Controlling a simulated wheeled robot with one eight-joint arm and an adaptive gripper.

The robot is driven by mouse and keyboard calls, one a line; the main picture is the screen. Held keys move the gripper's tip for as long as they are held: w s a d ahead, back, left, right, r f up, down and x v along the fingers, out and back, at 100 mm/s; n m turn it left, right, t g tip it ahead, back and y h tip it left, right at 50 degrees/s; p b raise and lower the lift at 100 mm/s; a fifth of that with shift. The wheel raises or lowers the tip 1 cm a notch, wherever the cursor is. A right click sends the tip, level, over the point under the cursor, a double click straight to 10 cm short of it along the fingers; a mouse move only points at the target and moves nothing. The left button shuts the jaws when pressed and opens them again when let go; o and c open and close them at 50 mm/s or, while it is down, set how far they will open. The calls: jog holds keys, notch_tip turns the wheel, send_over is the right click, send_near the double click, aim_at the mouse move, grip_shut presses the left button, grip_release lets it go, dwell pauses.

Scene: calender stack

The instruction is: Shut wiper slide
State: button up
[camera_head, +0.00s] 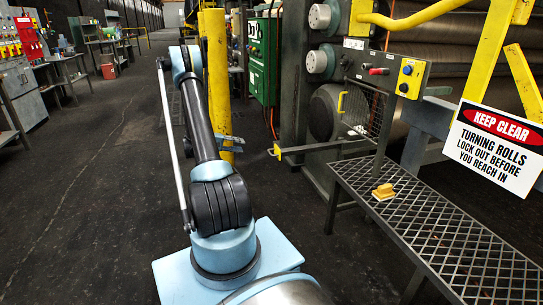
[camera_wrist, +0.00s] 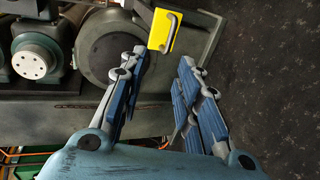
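What looks like the wiper slide is a bar with a yellow end plate (camera_head: 277,151), sticking out leftward from the machine's lower side in the head view. In the wrist view its yellow plate (camera_wrist: 168,42) with a grey bar handle (camera_wrist: 173,27) shows at the top middle. My gripper (camera_wrist: 165,57) is open and empty, its two blue-padded fingers well apart. The plate lies beyond the fingertips, roughly in line with the gap, and I see no contact.
A yellow post (camera_head: 217,80) stands close to my arm. A mesh walkway (camera_head: 450,240) with a small yellow object (camera_head: 383,192) is at the right, below a control box (camera_head: 383,70) and a "Keep clear" sign (camera_head: 498,145). A green cabinet (camera_head: 263,60) stands behind. The left floor is free.

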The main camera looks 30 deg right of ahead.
aim_at(270, 153)
jog(key=shift+g+h, duration=0.4)
jog(key=shift+h, duration=0.1)
jog(key=f+x, duration=0.1)
jog(key=x, duration=0.5)
jog(key=f+x, duration=0.1)
jog(key=x, duration=0.6)
jog(key=f+x, duration=0.2)
jog(key=x, duration=0.4)
jog(key=shift+w+a+f, duration=0.1)
jog(key=shift+w+f, duration=0.1)
jog(key=shift+w, duration=0.05)
